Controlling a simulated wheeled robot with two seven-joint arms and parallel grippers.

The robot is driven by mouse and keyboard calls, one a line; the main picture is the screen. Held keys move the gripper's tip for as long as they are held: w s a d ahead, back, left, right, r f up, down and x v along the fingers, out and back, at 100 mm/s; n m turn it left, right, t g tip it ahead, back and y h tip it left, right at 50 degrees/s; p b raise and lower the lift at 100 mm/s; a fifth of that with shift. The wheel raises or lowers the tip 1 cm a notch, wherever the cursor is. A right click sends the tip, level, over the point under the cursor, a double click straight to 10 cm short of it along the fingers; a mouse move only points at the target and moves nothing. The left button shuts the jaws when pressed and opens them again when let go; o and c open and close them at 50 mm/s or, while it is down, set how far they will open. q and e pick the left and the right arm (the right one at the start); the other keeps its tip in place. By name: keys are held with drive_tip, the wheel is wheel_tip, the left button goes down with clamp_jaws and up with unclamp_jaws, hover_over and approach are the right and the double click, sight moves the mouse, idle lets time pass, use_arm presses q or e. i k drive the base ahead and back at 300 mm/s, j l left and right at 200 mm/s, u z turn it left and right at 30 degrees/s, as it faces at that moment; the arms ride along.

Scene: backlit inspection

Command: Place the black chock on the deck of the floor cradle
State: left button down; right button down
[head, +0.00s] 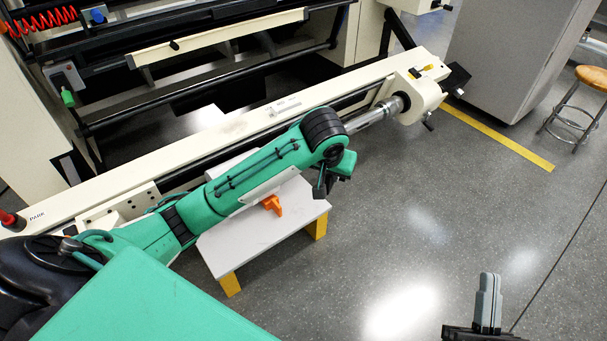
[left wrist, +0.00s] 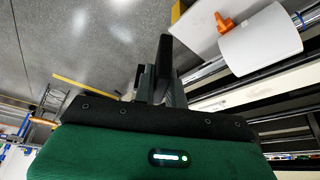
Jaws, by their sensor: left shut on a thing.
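The floor cradle has a pale grey deck (head: 245,243) on yellow legs, low beside the long cream machine beam. My left gripper (head: 321,186) is above the floor by the deck's right end. In the left wrist view the left gripper (left wrist: 158,88) is shut on the black chock (left wrist: 164,55), which sticks out past the fingers. The cradle deck (left wrist: 200,32) is at the top right of that view, apart from the chock. My right gripper (head: 488,300) is at the bottom right over the floor, its fingers together and empty. My left arm hides part of the deck.
An orange piece (head: 272,204) stands on the deck. A white roll (left wrist: 262,45) is beside it in the left wrist view. The cream beam (head: 240,128) with its metal shaft runs behind the cradle. A wooden stool (head: 590,80) stands far right. The floor (head: 430,210) right of the cradle is clear.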

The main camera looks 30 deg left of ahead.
sight(221, 248)
drive_tip(key=k+j+z, duration=0.15)
drive_tip(key=j, duration=0.25)
drive_tip(key=k+j+z, duration=0.1)
drive_tip(key=j, duration=0.35)
drive_tip(key=k+j+z, duration=0.15)
drive_tip(key=j, duration=0.25)
drive_tip(key=k+j+z, duration=0.1)
drive_tip(key=j, duration=0.25)
drive_tip(key=k+j+z, duration=0.15)
drive_tip(key=k+j, duration=0.15)
